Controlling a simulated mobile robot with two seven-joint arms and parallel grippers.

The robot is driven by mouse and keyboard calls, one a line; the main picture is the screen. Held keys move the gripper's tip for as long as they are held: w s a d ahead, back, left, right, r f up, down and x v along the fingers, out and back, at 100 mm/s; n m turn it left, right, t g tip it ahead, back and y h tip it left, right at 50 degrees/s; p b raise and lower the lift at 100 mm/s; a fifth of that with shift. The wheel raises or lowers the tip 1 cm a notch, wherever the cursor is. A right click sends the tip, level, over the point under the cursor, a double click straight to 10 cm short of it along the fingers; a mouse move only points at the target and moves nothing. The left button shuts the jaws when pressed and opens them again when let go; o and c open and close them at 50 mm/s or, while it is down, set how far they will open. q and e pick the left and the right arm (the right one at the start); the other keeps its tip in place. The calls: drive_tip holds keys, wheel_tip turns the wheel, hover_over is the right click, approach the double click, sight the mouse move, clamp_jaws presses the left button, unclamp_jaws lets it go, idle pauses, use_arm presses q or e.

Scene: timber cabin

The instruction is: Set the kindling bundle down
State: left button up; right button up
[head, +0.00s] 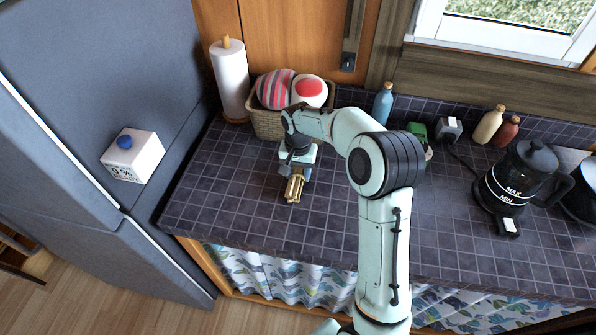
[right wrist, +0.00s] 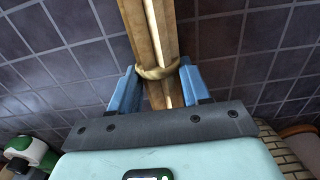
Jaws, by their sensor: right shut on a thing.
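The kindling bundle (head: 294,189) is a small set of light brown sticks over the left part of the tiled counter (head: 225,190). My right gripper (head: 296,173) is shut on it. In the right wrist view the bundle (right wrist: 150,28) has a tan tie around it and sits between the blue fingers of the gripper (right wrist: 158,74). Tiles show behind it; I cannot tell whether it touches the counter. My left gripper is not in view.
A wicker basket (head: 268,123) with cushion-like items and a paper towel roll (head: 231,80) stand behind the gripper. A blue bottle (head: 382,104), a green item and a black kettle (head: 520,175) are to the right. Counter left and front of the bundle is clear.

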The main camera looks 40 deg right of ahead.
drive_tip(key=shift+f, duration=0.15)
drive_tip(key=o, duration=1.1)
